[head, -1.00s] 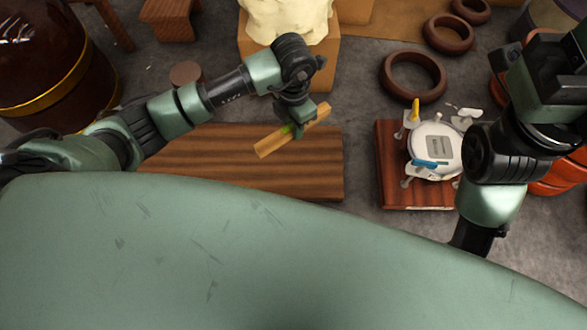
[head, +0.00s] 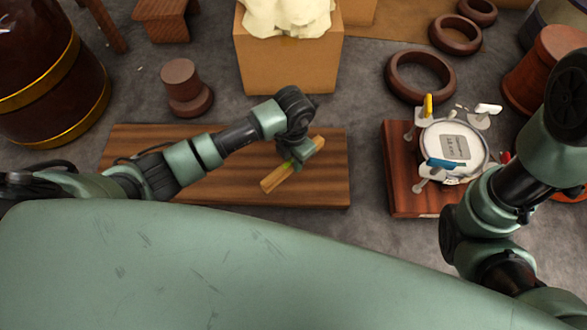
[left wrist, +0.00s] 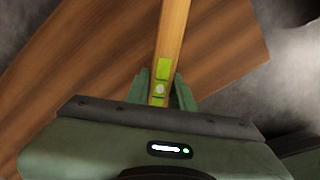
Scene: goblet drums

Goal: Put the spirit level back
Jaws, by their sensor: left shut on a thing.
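The spirit level (head: 275,181) is a wooden bar with green vials. My left gripper (head: 293,163) is shut on it and holds it at a slant over the right part of a striped wooden board (head: 130,145). I cannot tell whether the level touches the board. In the left wrist view the level (left wrist: 171,35) runs up from between the fingers of the gripper (left wrist: 160,92), with the board (left wrist: 70,60) below. The right arm comes in at the right of the head view, but its gripper fingers do not show.
A small reddish board (head: 400,180) holds a white drum (head: 455,148) with coloured pegs. Brown rings (head: 420,92) lie behind it. A cardboard box (head: 290,65) with a cream lump stands behind the striped board. A brown spool-shaped piece (head: 185,85) and a large barrel (head: 45,80) stand left.

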